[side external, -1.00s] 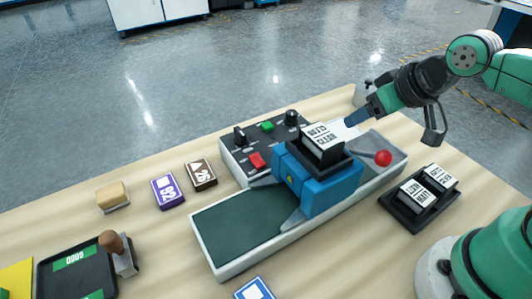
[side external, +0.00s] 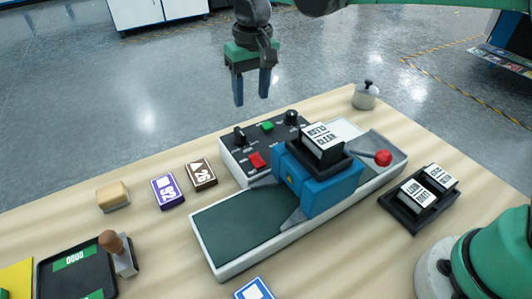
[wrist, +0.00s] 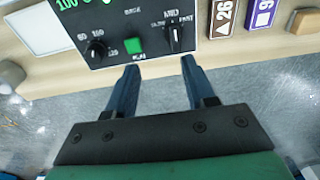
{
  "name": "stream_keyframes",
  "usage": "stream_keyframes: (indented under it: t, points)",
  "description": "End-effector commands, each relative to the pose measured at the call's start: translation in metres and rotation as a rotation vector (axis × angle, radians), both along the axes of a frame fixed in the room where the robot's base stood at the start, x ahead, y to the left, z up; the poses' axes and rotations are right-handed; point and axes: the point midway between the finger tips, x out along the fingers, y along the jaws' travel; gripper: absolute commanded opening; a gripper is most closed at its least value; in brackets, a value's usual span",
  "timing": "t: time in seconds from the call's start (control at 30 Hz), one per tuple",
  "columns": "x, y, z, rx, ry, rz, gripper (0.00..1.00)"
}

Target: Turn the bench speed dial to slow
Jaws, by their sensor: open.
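The speed dial (wrist: 175,37) is a black knob on the dark control panel, with MID printed above it and a word ending in FAST partly legible. Its white pointer line appears to aim at MID. In the side external view it is the left knob (side external: 239,136), at the end of the panel near the tiles. My gripper (side external: 251,98) is open and empty, fingers down, above and behind the panel. In the wrist view its fingertips (wrist: 159,68) are apart, with the dial near the right finger. The gripper is not touching the dial.
A second knob (side external: 291,117) and a green button (side external: 267,126) share the panel with a red switch (side external: 257,160). Two tiles (side external: 168,190) lie left. Open air surrounds my gripper.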

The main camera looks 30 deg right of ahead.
Motion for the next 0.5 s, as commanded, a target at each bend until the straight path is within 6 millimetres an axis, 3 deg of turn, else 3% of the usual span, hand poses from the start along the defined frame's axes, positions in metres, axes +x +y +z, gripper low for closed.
stream_keyframes:
  t: [0.2,0.5]
  points:
    - [0.010,0.022,-0.019,-0.021,0.067,0.000,0.49]
    - [0.010,0.023,-0.053,-0.023,0.074,-0.001,0.49]
